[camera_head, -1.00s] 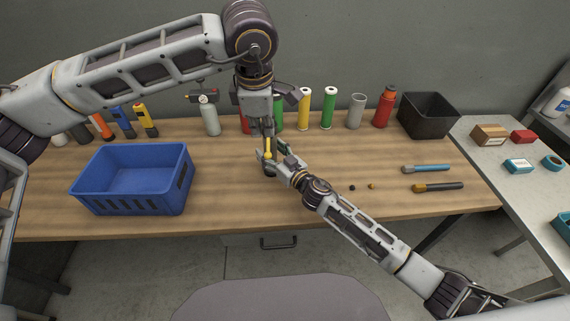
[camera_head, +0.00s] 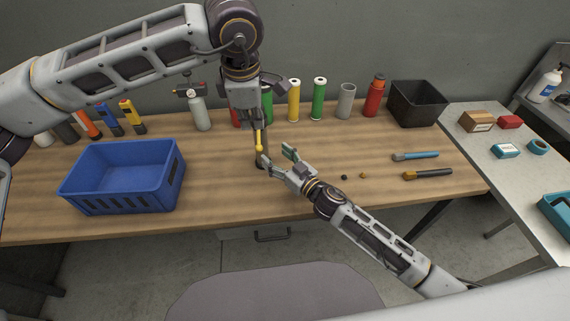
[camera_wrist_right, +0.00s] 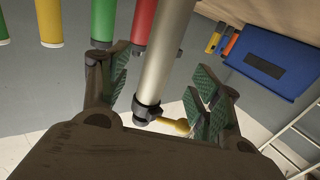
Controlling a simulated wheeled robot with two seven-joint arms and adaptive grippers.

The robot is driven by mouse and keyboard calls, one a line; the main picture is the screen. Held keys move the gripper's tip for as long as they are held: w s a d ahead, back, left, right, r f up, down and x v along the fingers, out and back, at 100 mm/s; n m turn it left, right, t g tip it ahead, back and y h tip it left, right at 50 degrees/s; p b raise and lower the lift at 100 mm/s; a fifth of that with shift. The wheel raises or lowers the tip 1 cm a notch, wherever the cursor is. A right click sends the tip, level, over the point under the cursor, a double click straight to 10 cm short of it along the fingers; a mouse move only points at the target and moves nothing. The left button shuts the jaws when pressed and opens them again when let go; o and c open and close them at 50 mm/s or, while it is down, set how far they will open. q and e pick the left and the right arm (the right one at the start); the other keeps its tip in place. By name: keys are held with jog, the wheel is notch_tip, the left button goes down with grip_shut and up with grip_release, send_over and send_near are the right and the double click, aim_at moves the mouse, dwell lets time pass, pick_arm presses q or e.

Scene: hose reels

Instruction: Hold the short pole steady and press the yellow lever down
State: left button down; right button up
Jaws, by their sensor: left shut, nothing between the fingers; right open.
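The short pole (camera_wrist_right: 165,60) is a smooth grey metal rod with a dark collar at one end, seen in the right wrist view. The yellow lever (camera_wrist_right: 182,126) sticks out from that collar; in the head view it shows as a thin yellow piece (camera_head: 259,146). My left gripper (camera_head: 256,126) is shut and empty, pointing down just above the lever; whether it touches is unclear. It hides much of the pole in the head view. My right gripper (camera_head: 278,156) is open. Its green-padded fingers (camera_wrist_right: 160,88) lie on either side of the pole, apart from it.
A blue bin (camera_head: 75,187) stands on the left of the wooden table. Several bottles and cylinders line the back edge, with a black bin (camera_head: 397,104) at the back right. A blue-handled tool (camera_head: 415,155) and a dark one (camera_head: 428,173) lie at right.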

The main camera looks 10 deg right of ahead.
jog(key=shift+v, duration=1.85)
